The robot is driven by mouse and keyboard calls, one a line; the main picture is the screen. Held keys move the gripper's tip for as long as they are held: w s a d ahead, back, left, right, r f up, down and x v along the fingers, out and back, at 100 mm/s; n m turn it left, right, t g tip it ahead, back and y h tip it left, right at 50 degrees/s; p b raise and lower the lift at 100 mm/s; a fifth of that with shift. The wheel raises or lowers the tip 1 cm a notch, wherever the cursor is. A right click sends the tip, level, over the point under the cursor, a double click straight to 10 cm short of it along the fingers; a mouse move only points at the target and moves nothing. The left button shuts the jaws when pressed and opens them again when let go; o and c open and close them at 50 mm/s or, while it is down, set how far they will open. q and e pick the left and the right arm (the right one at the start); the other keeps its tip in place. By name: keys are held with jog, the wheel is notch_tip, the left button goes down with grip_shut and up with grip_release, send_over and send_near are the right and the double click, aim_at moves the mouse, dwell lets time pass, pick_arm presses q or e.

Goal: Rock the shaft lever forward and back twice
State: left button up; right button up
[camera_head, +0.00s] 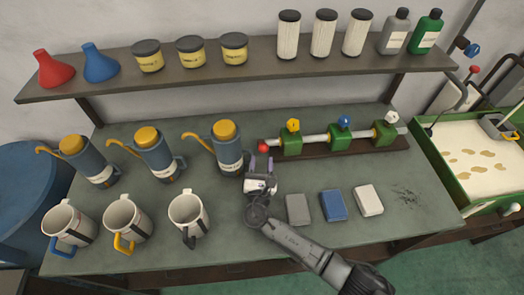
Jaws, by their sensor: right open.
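The shaft lever (318,138) is a pale rod running through several green blocks on a dark base at the back right of the bench. A red ball (263,146) caps its left end. Yellow, blue and white knobs top the blocks. My right gripper (261,165) is open, with its two purple-grey fingers pointing toward the red ball, just in front of it. Whether the fingers touch the ball cannot be told. My left gripper does not show.
Several blue oil cans (157,160) and white mugs (128,218) stand left of my gripper. Grey, blue and white blocks (333,204) lie right of my arm. A shelf (265,68) with bottles, tins and filters hangs behind. A green tray (446,180) stands at right.

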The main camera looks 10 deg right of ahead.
jog(key=v, duration=0.9)
jog(key=shift+c, duration=0.2)
